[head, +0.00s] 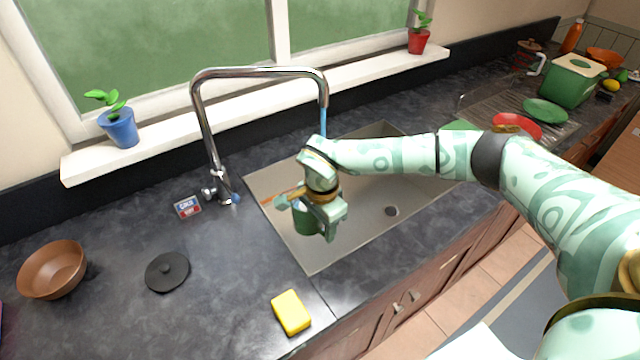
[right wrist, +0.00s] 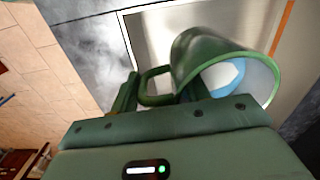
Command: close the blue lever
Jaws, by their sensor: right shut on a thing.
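The blue lever (head: 236,198) is a small blue-tipped part at the base of the chrome faucet (head: 205,125), on the counter at the sink's back left. A blue stream of water (head: 324,122) comes down from the spout. My right gripper (head: 322,212) is over the sink, to the right of the lever and apart from it. It is shut on a green mug (head: 305,220). In the right wrist view the mug (right wrist: 205,62) is tilted, with its handle at the jaws and something blue and white inside. My left gripper is out of view.
The steel sink (head: 265,188) is set in the dark counter. A small sign (head: 187,207) stands left of the lever. A black lid (head: 167,272), a brown bowl (head: 52,270) and a yellow sponge (head: 291,313) lie on the counter. The counter between lid and sink is clear.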

